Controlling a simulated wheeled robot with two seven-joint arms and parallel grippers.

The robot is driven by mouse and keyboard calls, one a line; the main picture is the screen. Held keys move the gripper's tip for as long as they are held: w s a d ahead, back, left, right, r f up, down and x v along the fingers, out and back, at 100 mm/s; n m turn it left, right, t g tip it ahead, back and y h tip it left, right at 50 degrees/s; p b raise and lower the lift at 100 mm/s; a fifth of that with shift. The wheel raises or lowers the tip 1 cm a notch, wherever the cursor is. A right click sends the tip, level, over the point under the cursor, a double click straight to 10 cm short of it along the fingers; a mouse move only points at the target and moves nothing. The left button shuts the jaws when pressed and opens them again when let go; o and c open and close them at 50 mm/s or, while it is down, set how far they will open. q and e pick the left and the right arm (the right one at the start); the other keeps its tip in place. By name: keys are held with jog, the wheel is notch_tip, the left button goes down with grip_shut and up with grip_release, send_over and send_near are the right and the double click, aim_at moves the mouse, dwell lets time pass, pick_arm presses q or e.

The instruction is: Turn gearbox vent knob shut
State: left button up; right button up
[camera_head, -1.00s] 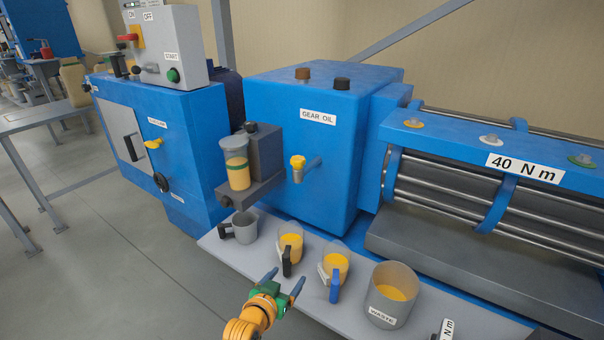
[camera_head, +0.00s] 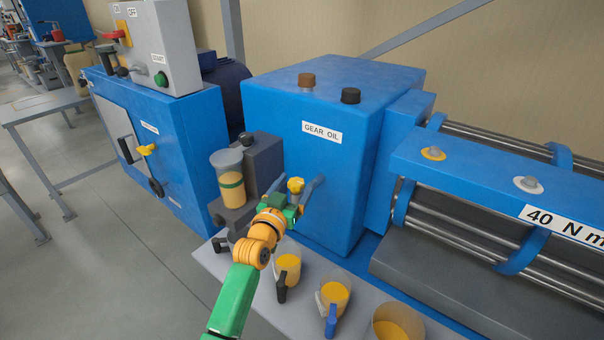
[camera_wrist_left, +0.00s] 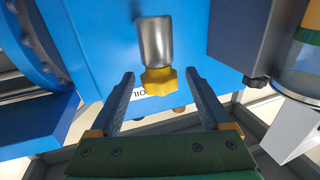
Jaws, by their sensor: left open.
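The blue gearbox (camera_head: 335,190), labelled "GEAR OIL", stands at the centre of the head view. A lobed yellow knob (camera_head: 296,185) sits on its front, and no other marking on the knob can be read. In the left wrist view the yellow knob (camera_wrist_left: 161,80) is on a silver stem (camera_wrist_left: 155,40). My left gripper (camera_head: 298,191) is open at the knob, with its fingers (camera_wrist_left: 160,88) on either side and gaps between them and the knob. A brown cap (camera_head: 306,81) and a black cap (camera_head: 350,95) are on the gearbox top. My right gripper is not in view.
A dark block with an oil cup (camera_head: 229,180) stands just left of my gripper. Below, a grey shelf (camera_head: 300,309) carries jugs of yellow oil (camera_head: 334,294) and a larger container (camera_head: 397,322). A blue cabinet (camera_head: 190,125) is at left.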

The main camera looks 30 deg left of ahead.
aim_at(300, 179)
pick_arm(q)
jog(key=w, duration=0.4)
jog(key=shift+a+f, duration=0.3)
jog(key=shift+a, duration=0.1)
jog(key=shift+s+r, duration=0.1)
jog(key=shift+r, duration=0.05)
jog(key=shift+c, duration=1.1)
grip_shut()
jog(key=shift+m+h+b, duration=0.5)
jog(key=shift+h+b, duration=0.1)
jog(key=shift+b, duration=0.45)
jog(key=shift+d+h+b, duration=0.2)
jog(key=shift+h+b, duration=0.1)
jog(key=shift+h, duration=0.2)
jog(key=shift+o, duration=1.1)
grip_release()
